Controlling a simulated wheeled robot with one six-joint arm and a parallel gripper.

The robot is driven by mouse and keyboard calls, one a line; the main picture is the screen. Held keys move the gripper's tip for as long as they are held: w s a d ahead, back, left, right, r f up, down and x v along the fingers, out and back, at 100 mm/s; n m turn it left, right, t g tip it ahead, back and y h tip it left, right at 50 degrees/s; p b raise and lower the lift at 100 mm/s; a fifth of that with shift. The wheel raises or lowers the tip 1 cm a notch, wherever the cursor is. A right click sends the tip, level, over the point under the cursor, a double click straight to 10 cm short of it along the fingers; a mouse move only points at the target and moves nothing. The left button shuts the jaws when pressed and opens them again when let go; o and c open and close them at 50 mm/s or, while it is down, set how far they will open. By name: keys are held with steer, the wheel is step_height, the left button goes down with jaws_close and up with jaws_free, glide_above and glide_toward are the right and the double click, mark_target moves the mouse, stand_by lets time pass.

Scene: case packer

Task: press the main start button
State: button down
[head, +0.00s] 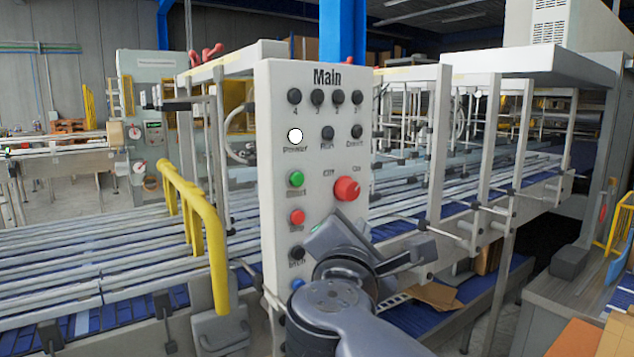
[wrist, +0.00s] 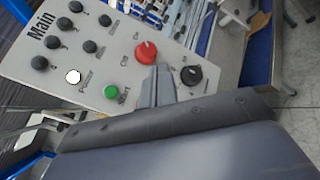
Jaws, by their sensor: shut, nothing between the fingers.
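The green start button (head: 296,179) is on the left side of the grey Main panel (head: 320,110), below the white Power light (head: 294,135) and above the red stop button (head: 296,217). In the wrist view the green button (wrist: 111,91) lies left of my gripper (wrist: 163,70), clear of it. My gripper is shut and empty, its fingertips over the panel between the red knob (wrist: 146,52) and a black knob (wrist: 187,74). I cannot tell whether the tips touch the panel. In the head view my wrist hides the panel's lower right.
Several black buttons line the panel top. A yellow rail (head: 195,215) stands left of the panel. Conveyor lanes (head: 70,260) run behind it, with a metal guard frame (head: 440,150) at the right. Flat cardboard (head: 436,296) lies low beside my arm.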

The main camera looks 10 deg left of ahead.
mark_target(297, 179)
steer(key=r, duration=0.1)
steer(key=a+r+n+t+y, duration=0.1)
steer(key=r, duration=0.1)
steer(key=a+r+n, duration=0.1)
steer(key=shift+s+a+r+t, duration=0.2)
steer(key=shift+s+a+t, duration=0.05)
steer(key=shift+s+t, duration=0.05)
steer(key=shift+w+a+p, duration=0.55)
steer(key=shift+w+a, duration=0.9)
steer(key=shift+a, duration=0.25)
steer(key=shift+w+a+p, duration=0.5)
steer(key=shift+w+a, duration=0.95)
steer(key=shift+a, duration=0.2)
steer(key=shift+w+a, duration=0.1)
steer(key=shift+w+a, duration=0.2)
